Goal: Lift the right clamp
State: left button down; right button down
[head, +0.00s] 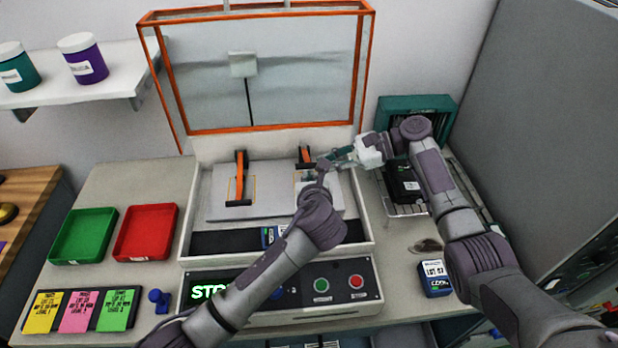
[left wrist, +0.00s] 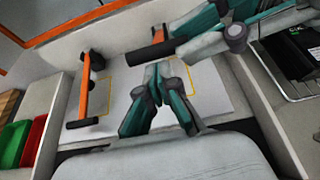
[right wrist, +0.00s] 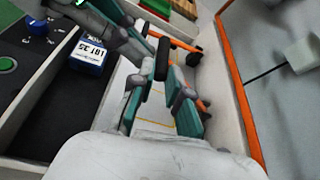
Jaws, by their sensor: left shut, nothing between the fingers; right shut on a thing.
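The right clamp (head: 304,154) has an orange lever and a black cross handle (left wrist: 148,53). Its handle stands higher in the head view than the left clamp's handle, and its lever looks shorter. My right gripper (right wrist: 160,66) reaches in from the right and is shut on the black handle. My left gripper (left wrist: 156,72) is shut and empty, over the plate just in front of the right clamp. In the head view its fingers are largely hidden by my arm. The left clamp (head: 238,178) lies with its handle down toward the front.
The orange-framed lid (head: 250,129) stands open behind the clamps. A blue labelled box (right wrist: 88,54) sits in the black front strip. Green (head: 83,235) and red (head: 146,231) trays stand left. A wire rack (head: 405,210) with a black unit is right. My arms are close together.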

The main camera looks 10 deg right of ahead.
pick_arm(q)
jog(key=shift+w+r, duration=0.6)
jog(key=shift+r, duration=0.45)
pick_arm(e)
jog(key=shift+s+f, duration=0.15)
jog(key=shift+f, duration=0.05)
jog(key=c, duration=1.4)
grip_release()
jog(key=shift+f, duration=0.1)
pick_arm(q)
jog(key=shift+w, duration=0.1)
